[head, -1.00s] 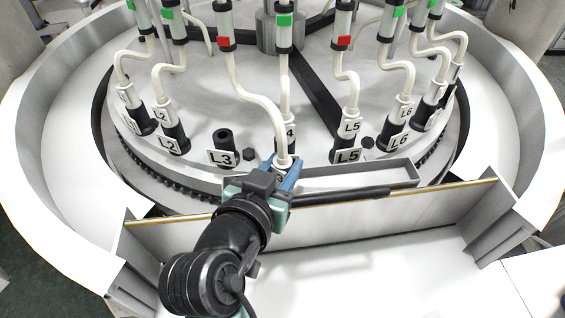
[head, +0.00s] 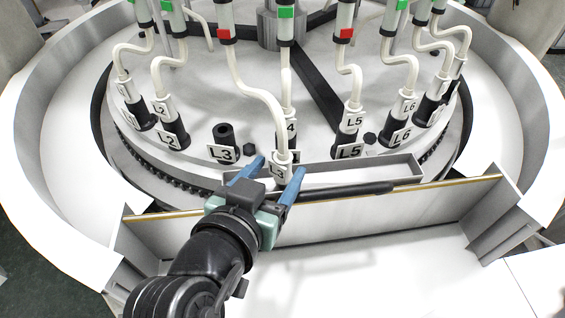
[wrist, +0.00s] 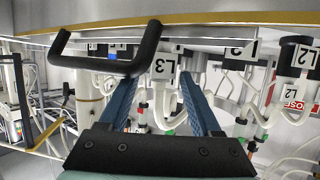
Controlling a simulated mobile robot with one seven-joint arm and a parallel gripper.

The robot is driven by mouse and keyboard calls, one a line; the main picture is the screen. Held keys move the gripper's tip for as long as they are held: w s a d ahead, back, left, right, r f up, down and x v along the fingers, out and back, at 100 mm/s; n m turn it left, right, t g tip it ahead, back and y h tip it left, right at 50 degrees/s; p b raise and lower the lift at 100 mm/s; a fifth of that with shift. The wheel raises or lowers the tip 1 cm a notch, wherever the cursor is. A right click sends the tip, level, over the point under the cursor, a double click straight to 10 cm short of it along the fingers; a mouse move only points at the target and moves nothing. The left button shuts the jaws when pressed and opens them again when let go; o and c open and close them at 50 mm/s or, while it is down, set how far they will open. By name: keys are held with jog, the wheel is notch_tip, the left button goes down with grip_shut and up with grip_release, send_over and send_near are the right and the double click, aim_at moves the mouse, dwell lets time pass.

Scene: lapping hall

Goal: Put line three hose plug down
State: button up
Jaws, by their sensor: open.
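The line three hose plug (head: 281,170), white with an L3 tag and a white hose rising from it, stands roughly upright at the left end of a shallow grey tray (head: 405,168). Its lower end is hard to make out, so I cannot tell whether it rests on the tray floor. My gripper (head: 279,167) is open, its two blue fingers on either side of the plug with gaps visible. The wrist view shows the L3 tag (wrist: 162,67) between the spread fingers. The black L3 socket (head: 225,137) is empty, left of the tray.
Plugged hoses stand at L2 (head: 172,130), L5 (head: 350,130) and other sockets around the round plate. A black bar handle (head: 345,191) runs along the front panel (head: 400,210), close right of my gripper. The white surface in front is clear.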

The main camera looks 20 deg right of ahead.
jog(key=p+v, duration=0.2)
jog(key=v, duration=0.6)
jog(key=shift+s, duration=0.15)
jog(key=shift+a+r, duration=0.1)
jog(key=shift+r, duration=0.05)
jog(key=w+a+r+n+t+y, duration=0.2)
jog(key=w+r+t, duration=0.2)
jog(key=r, duration=0.4)
jog(key=w+a+r+n+t+y, duration=0.2)
jog(key=w+r+t, duration=0.25)
jog(key=r, duration=0.25)
jog(key=s+a+r+n+t+y, duration=0.1)
jog(key=s+r+n+t+y, duration=0.1)
jog(key=r, duration=0.9)
jog(key=s+a+r+n+t+y, duration=0.1)
jog(key=s+r+n+t+y, duration=0.1)
jog(key=r+t, duration=0.5)
notch_tip(320, 180, up, 4)
jog(key=shift+s+r+n+y, duration=0.1)
jog(key=shift+s+n+y, duration=0.2)
jog(key=shift+s+y, duration=0.55)
jog(key=shift+w+a, duration=0.1)
